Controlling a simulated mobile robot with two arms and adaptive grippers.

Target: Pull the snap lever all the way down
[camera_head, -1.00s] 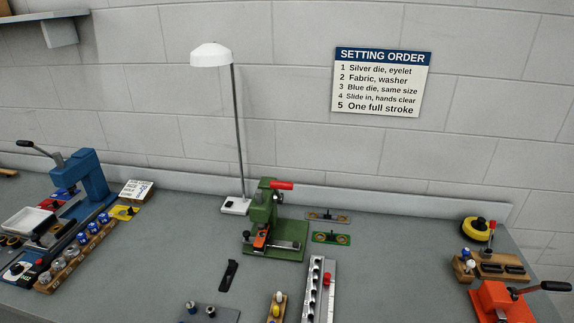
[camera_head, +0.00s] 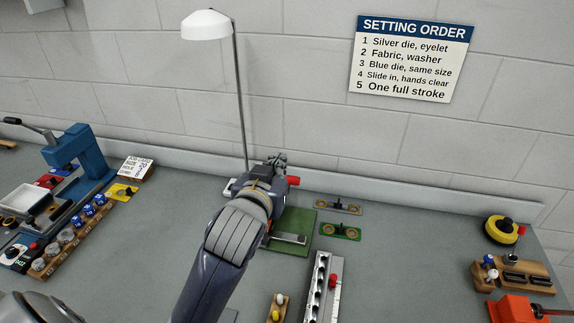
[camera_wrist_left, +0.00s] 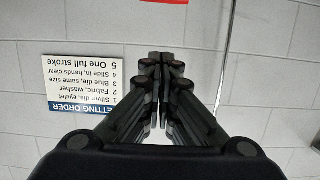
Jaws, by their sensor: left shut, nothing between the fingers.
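The green press (camera_head: 300,224) stands mid-bench; its upper body is hidden behind my left arm. Its lever's red handle (camera_head: 293,181) pokes out just right of my left gripper (camera_head: 278,161). Which lever is the snap lever is not marked. In the left wrist view my left gripper (camera_wrist_left: 160,70) is shut and empty, with the wall behind it. A red piece (camera_wrist_left: 165,1), probably that handle, shows at the top edge beyond the fingertips. In the head view I cannot tell whether gripper and handle touch. My right gripper is not in view.
A white lamp (camera_head: 206,25) on a thin pole stands behind the press. A blue press (camera_head: 82,158) is at left, an orange one (camera_head: 515,309) at right. Green (camera_head: 340,231) and grey plates (camera_head: 338,206) and a slotted metal rail (camera_head: 321,288) lie right of the press.

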